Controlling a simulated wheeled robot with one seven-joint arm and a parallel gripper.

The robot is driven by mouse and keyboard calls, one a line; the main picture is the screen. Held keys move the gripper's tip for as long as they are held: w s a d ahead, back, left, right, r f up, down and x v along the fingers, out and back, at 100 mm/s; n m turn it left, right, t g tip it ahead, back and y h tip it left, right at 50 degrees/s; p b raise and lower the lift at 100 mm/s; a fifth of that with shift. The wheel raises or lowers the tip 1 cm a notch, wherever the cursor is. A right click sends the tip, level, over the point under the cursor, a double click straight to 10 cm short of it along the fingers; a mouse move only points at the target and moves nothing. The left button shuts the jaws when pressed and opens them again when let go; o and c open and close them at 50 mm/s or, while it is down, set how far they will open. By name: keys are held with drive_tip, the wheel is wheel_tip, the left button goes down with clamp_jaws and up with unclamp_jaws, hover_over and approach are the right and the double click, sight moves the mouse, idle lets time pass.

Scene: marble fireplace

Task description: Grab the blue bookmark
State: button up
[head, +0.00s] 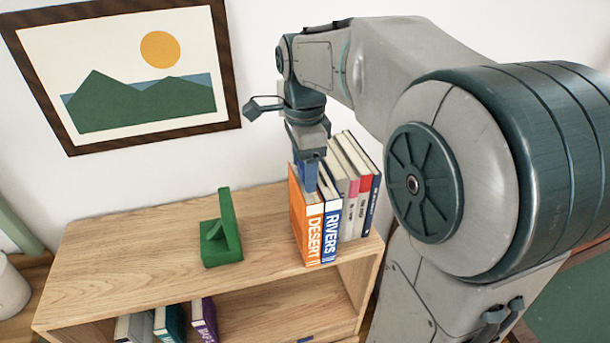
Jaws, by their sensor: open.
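A blue strip that looks like the bookmark (311,176) stands upright at the top of the orange DESERT book (306,222), at the left end of the book row. My gripper (309,153) points down right above these books, with its lower end at the upper part of the blue strip. The jaws are open; the fingers are small and partly hidden, and I cannot tell whether they touch the strip or stand around it.
The blue RIVERS book (331,229) and several other upright books stand to the right on the wooden bookcase (150,240). A green bookend (223,235) stands left of them. The lower shelf holds several books (170,325). A framed picture (130,75) hangs behind.

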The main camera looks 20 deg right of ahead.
drive_tip(key=shift+f, duration=0.15)
drive_tip(key=c, duration=1)
drive_tip(key=shift+c, duration=0.2)
